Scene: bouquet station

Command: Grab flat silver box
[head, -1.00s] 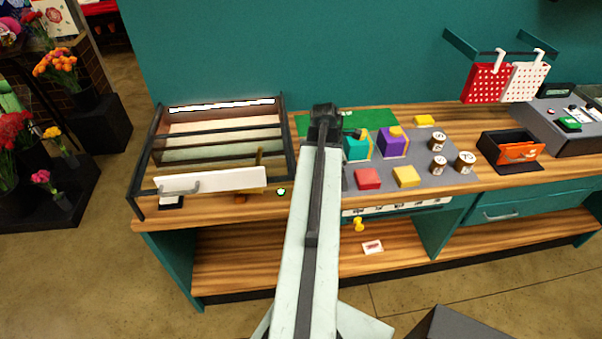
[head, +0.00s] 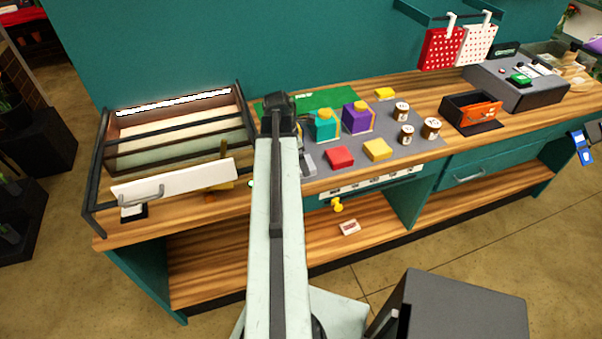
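A small flat silver-grey box (head: 308,164) lies on the grey mat at the counter's front, just right of my arm. It is left of the red block, and my arm may hide part of it. My arm reaches forward over the counter, with its dark far end (head: 279,108) above the left edge of the mat. My gripper's fingers are hidden or too small to make out, so I cannot tell whether they are open or touch the box.
A teal block (head: 325,125), purple block (head: 357,117), red block (head: 340,157), yellow block (head: 377,149) and several jars stand on the mat. A framed rack (head: 180,122) with a white front panel stands left. A black bin (head: 470,108) is right. A dark grey box (head: 452,312) is at the bottom.

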